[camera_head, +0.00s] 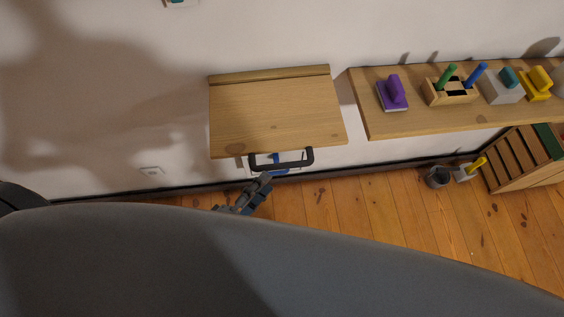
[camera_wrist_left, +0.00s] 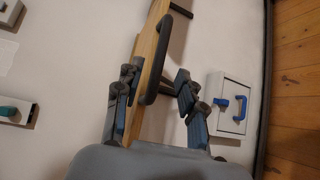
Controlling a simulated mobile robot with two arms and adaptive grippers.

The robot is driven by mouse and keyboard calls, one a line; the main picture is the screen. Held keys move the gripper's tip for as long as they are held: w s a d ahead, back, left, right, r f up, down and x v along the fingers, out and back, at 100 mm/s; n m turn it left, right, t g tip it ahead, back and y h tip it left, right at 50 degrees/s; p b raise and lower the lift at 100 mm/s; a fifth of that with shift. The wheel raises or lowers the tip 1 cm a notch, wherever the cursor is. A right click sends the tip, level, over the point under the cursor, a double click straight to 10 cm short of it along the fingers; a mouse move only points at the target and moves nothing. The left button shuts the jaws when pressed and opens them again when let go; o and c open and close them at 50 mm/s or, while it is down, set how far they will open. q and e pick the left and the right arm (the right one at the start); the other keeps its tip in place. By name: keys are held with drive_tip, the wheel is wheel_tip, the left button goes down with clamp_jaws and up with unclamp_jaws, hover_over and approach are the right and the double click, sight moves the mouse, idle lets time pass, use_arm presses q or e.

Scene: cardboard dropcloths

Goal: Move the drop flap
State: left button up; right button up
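The drop flap (camera_head: 275,112) is a light wooden board hinged on the wall at its back edge. It stands out from the wall, roughly level. A black bar handle (camera_head: 284,163) is on its front edge. My left gripper (camera_head: 264,182) is just below and in front of the handle in the head view. In the left wrist view my left gripper (camera_wrist_left: 157,75) is open. The flap's edge (camera_wrist_left: 154,40) and the handle (camera_wrist_left: 151,90) show between its two fingers, with no clear contact. My right gripper is not in view.
A wooden shelf (camera_head: 380,127) to the right holds several tools and blocks. A white box with a blue handle (camera_wrist_left: 231,92) is below the flap on the wall. A wooden crate (camera_head: 520,158) and a dark cup (camera_head: 438,177) stand on the floor at right.

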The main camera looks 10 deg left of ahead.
sight(282, 165)
use_arm(q)
drive_tip(key=x, duration=0.7)
drive_tip(key=shift+w+d+f+p, duration=0.1)
drive_tip(key=shift+w+d+p, duration=0.05)
drive_tip(key=shift+w+p, duration=0.2)
clamp_jaws()
